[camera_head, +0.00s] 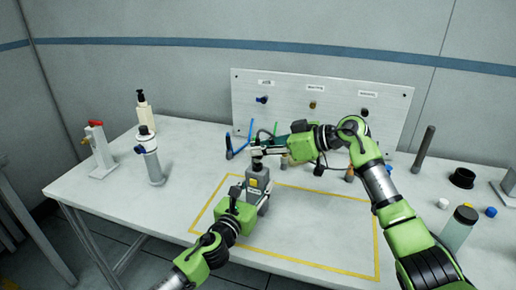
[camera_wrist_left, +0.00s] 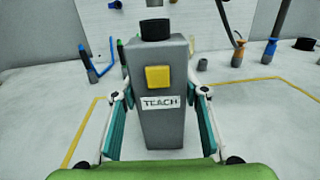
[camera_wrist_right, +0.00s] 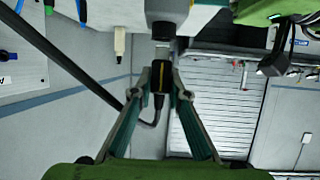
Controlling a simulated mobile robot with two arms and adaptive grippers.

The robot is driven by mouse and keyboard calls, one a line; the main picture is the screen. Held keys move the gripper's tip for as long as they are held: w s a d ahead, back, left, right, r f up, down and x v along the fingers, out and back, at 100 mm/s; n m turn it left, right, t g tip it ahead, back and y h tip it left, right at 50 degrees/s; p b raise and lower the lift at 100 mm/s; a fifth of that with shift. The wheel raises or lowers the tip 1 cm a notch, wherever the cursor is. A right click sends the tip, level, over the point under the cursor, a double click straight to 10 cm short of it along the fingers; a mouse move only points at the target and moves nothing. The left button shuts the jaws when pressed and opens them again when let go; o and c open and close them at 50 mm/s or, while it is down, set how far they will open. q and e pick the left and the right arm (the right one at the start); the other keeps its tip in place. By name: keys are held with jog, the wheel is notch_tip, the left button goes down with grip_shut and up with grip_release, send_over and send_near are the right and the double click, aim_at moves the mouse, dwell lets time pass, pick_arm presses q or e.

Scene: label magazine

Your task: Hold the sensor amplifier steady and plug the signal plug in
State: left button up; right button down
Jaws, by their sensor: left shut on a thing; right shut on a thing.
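The sensor amplifier (camera_head: 257,178) is a grey upright box with a yellow button and a TEACH label, standing on the table. In the left wrist view the amplifier (camera_wrist_left: 165,120) is between the fingers of my left gripper (camera_wrist_left: 160,98), which is shut on it. A black socket (camera_wrist_left: 155,30) tops it. My right gripper (camera_head: 258,151) is above the amplifier. In the right wrist view it is shut on the dark signal plug (camera_wrist_right: 158,78), whose pale metal end points at the socket (camera_wrist_right: 163,28). The plug looks lined up and very close; I cannot tell whether they touch.
A yellow outline (camera_head: 320,268) marks the table around the amplifier. A panel (camera_head: 330,92) with several knobs stands behind. A white-grey bottle (camera_head: 150,158) and a red-topped stand (camera_head: 99,150) are at left. A jar (camera_head: 459,228) and a black ring (camera_head: 462,178) are at right.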

jog(key=shift+f, duration=1.4)
dwell(0.4)
jog(key=c, duration=1.9)
grip_release()
jog(key=shift+r, duration=0.1)
jog(key=v, duration=1.2)
jog(key=shift+a, duration=0.1)
pick_arm(q)
jog(key=o, duration=1.4)
